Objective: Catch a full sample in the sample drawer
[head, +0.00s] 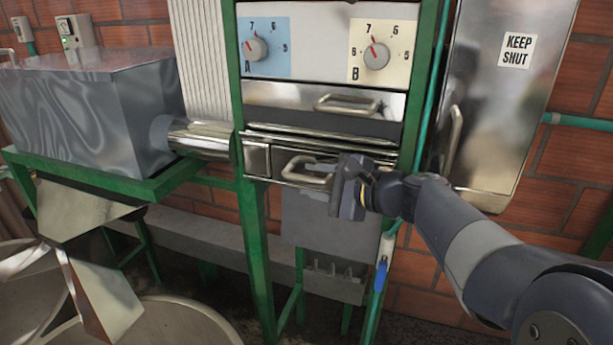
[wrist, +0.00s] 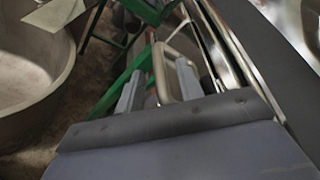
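The green-framed machine has two steel drawer fronts, and no label shows which one is the sample drawer. The lower drawer front (head: 270,160) has a looped handle (head: 300,179) and looks closed. The upper drawer front (head: 275,95) has its own handle (head: 347,105) and also looks closed. My gripper (head: 325,172) is at the lower handle. In the wrist view my gripper's fingers (wrist: 157,84) are apart, one on each side of a bar of the handle (wrist: 158,68), with visible gaps. The drawer's inside is hidden, so I cannot see any sample.
Dials A (head: 256,48) and B (head: 376,55) sit above the drawers. A steel cabinet marked KEEP SHUT (head: 500,110) stands at right. A steel box (head: 85,105) stands at left, above a round vat (head: 185,322). A rack (head: 330,283) hangs below the drawers.

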